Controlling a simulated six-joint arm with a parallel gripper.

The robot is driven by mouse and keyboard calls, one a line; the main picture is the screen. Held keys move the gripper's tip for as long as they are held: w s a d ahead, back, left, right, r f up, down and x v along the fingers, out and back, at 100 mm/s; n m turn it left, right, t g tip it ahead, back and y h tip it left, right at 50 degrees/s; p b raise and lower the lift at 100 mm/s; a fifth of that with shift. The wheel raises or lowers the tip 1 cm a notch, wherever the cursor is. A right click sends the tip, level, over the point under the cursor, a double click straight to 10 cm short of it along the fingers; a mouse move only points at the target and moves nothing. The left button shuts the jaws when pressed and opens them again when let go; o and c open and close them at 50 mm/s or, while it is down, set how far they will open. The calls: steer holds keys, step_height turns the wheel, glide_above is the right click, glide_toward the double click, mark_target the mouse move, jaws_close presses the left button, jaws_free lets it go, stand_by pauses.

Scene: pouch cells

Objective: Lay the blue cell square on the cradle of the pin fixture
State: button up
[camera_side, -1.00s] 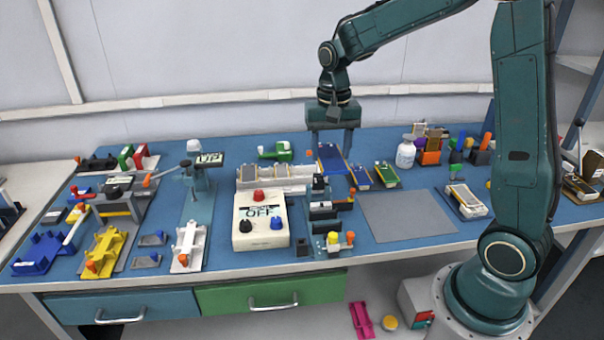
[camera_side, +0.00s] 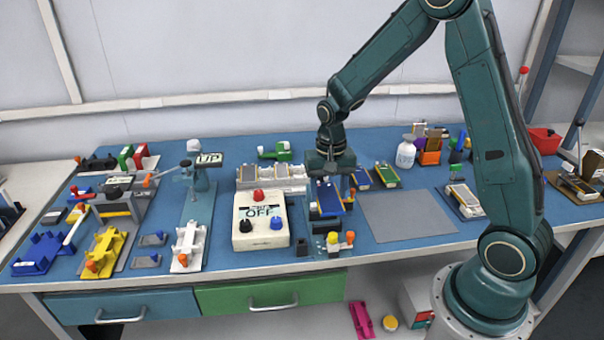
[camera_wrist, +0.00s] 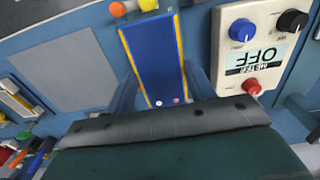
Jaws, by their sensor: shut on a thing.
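The blue cell (camera_side: 328,199), a flat blue plate with yellow long edges, is held between the fingers of my gripper (camera_side: 331,186). In the wrist view the cell (camera_wrist: 153,58) lies lengthwise between both fingers, tilted a little in the picture. The pin fixture (camera_side: 322,227) is directly under the cell, with yellow and orange knobs at its front. The cell and gripper hide most of its cradle and pins. I cannot tell whether the cell touches the cradle or hangs just above it.
A control box (camera_side: 260,222) reading OFF, with red, black and blue knobs, stands close left of the fixture. A bare grey mat (camera_side: 407,215) lies to the right. More cells on trays (camera_side: 385,174) and a white bottle (camera_side: 405,153) stand behind.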

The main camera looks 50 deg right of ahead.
steer(key=shift+f, duration=0.1)
steer(key=shift+f, duration=3.45)
steer(key=shift+f, duration=0.15)
